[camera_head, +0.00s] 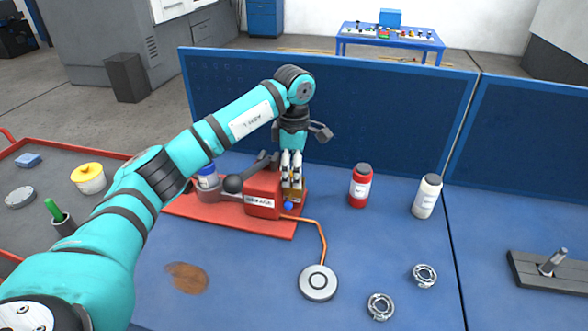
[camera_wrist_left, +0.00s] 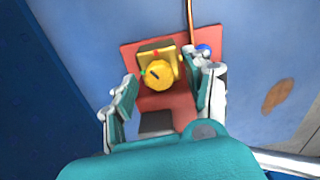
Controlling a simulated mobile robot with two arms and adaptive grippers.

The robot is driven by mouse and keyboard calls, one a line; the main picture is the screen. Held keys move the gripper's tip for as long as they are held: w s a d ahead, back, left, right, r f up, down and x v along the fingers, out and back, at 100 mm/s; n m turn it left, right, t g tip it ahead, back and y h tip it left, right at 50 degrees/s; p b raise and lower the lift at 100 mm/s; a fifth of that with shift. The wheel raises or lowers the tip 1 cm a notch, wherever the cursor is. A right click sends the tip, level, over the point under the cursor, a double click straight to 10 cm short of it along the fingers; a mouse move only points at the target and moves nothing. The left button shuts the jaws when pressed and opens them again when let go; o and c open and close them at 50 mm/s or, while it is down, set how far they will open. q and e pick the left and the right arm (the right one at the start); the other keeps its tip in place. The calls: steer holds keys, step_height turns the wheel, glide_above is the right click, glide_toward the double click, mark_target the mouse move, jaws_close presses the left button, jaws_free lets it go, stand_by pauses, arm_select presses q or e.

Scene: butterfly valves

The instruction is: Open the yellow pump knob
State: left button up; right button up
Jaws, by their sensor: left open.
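The yellow pump knob (camera_wrist_left: 158,74) is round and sits on a yellow block. In the left wrist view it lies ahead of my left gripper (camera_wrist_left: 165,86), between the two spread fingers. The fingers appear apart from the knob. In the head view my left gripper (camera_head: 291,163) points down at the pump, behind the red box (camera_head: 262,196) with a white label. The knob itself is hidden there. The pump stands on a red base plate (camera_head: 225,217), also in the left wrist view (camera_wrist_left: 186,108). My right gripper is not in view.
A blue ball (camera_head: 288,206) and an orange cable lead to a round grey disc (camera_head: 318,282). A red bottle (camera_head: 360,186) and a white bottle (camera_head: 426,196) stand to the right. Two metal rings lie in front. A blue panel (camera_head: 380,110) stands behind the pump.

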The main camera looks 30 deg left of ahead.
arm_select(q)
jaws_close()
steer(key=shift+n, duration=1.5)
jaws_free()
step_height(320, 180, up, 12)
